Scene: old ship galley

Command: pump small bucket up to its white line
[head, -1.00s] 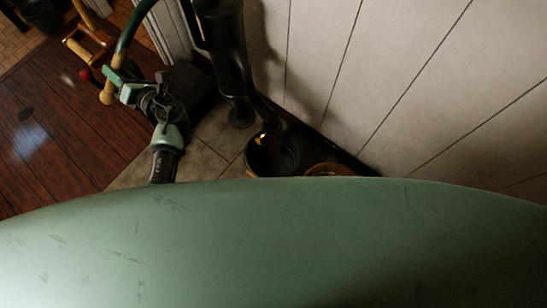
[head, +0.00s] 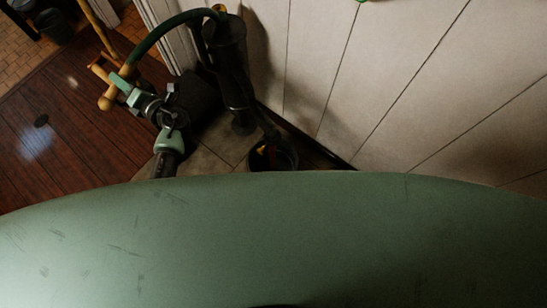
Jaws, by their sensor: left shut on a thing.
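The dark pump (head: 228,75) stands against the pale plank wall. Its dark green curved handle (head: 160,35) arches left from the top to a pale wooden grip (head: 106,102). My left gripper (head: 123,84) is shut on this wooden grip. The dark small bucket (head: 290,153) is on the floor at the pump's foot, below the spout. Its lower part is hidden behind my large green body part. Orange glints show inside, but I cannot make out the liquid level or a white line. My right gripper is not in view.
A reddish plank floor (head: 60,125) lies open at the left. Grey floor tiles (head: 205,158) surround the pump's base. The pale wall (head: 350,85) closes off the right side. A dark container (head: 52,25) stands at the top left.

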